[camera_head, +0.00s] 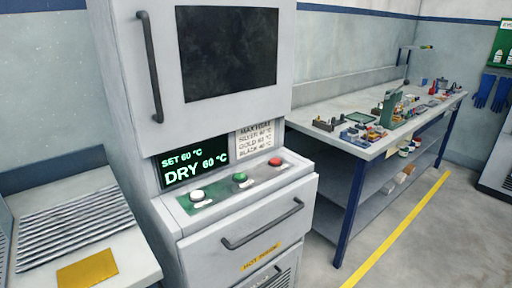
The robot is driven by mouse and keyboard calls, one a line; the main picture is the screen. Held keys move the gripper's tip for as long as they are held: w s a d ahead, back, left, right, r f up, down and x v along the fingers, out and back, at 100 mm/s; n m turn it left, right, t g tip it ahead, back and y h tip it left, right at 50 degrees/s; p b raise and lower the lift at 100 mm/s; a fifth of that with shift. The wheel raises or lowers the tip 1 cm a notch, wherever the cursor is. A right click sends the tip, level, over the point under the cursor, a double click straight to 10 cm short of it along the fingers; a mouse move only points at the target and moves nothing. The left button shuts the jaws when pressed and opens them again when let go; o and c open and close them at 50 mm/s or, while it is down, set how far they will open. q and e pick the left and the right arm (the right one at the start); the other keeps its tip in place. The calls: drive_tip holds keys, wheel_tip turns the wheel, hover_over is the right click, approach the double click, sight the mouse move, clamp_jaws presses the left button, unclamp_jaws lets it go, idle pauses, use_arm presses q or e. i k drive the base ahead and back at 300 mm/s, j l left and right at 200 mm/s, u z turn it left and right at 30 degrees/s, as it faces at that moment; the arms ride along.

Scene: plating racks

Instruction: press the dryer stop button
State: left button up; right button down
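The dryer (115,75) is a tall light-grey cabinet with a dark window (230,55) in its upper door. Its sloped panel carries a white button (197,195), a green button (239,177) and a red button (275,162), left to right. A small label sits by each button, too small to read. The display (195,162) above them reads "SET 60 °C" and "DRY 60 °C". No gripper shows in the head view, and nothing touches the buttons.
The door handle (150,65) and drawer handle (262,225) stick out from the dryer. A ribbed surface (75,228) with a yellow plate (87,269) is at left. A cluttered workbench (340,137) stands at right. The floor (440,235) at lower right is clear, crossed by a yellow line.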

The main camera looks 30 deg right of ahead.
sight(274, 161)
drive_tip(key=i+l, duration=0.2)
drive_tip(key=l, duration=0.15)
drive_tip(key=i+l, duration=0.2)
drive_tip(key=l, duration=0.15)
drive_tip(key=i+l, duration=0.2)
drive_tip(key=l, duration=0.15)
drive_tip(key=u, duration=0.05)
